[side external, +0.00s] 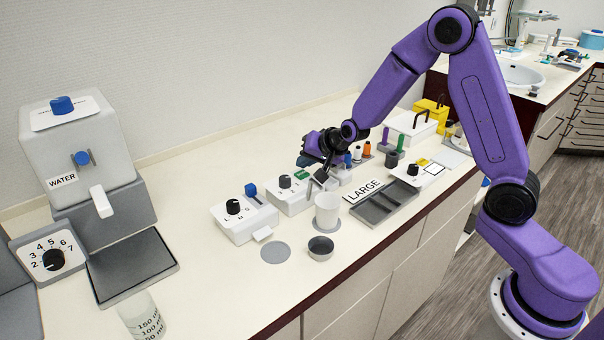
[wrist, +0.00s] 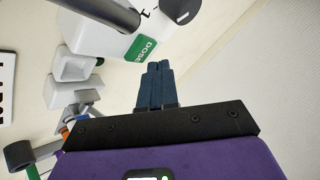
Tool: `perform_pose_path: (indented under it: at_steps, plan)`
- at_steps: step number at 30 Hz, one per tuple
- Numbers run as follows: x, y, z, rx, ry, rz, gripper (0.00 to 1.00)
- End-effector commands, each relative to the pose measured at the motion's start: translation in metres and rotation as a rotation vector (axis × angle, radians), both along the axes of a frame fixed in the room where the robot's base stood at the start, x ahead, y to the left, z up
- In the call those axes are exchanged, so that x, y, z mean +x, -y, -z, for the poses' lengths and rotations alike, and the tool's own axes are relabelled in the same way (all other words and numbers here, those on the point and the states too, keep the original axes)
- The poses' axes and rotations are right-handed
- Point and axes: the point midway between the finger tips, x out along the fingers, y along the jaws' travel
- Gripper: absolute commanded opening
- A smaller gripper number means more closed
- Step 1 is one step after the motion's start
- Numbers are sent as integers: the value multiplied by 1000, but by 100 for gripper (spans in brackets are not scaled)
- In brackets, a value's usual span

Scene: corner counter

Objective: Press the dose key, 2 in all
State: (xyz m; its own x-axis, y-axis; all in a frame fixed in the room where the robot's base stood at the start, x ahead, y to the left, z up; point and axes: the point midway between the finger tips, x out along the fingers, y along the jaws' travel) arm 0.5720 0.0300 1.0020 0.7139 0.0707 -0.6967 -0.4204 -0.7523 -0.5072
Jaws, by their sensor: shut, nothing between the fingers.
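The green key marked DOSE (wrist: 141,47) is on a white dispenser box (wrist: 92,38) with a black dial (wrist: 180,10). In the side view this box (side external: 288,200) stands in the middle of the counter, and the green key (side external: 301,175) shows on its top. My gripper (wrist: 158,66) is shut and empty. In the wrist view its dark blue fingertips appear just below and right of the key, with a visible gap. In the side view my gripper (side external: 304,160) hovers over the back of the box; the height above the key is hard to tell.
A white cup (side external: 327,210) stands on a grey disc in front of the box. A second white box (side external: 244,222) with a blue lever is at left. A LARGE sign (side external: 366,190) and grey tray (side external: 384,206) are at right. Small bottles (side external: 367,149) stand behind.

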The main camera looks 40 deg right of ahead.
Motion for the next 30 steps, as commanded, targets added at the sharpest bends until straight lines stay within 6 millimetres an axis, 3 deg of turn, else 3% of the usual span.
perform_pose_path:
  at_steps: [30]
  plan:
    - [0, 0, 9, 0, 0, 0, 0]
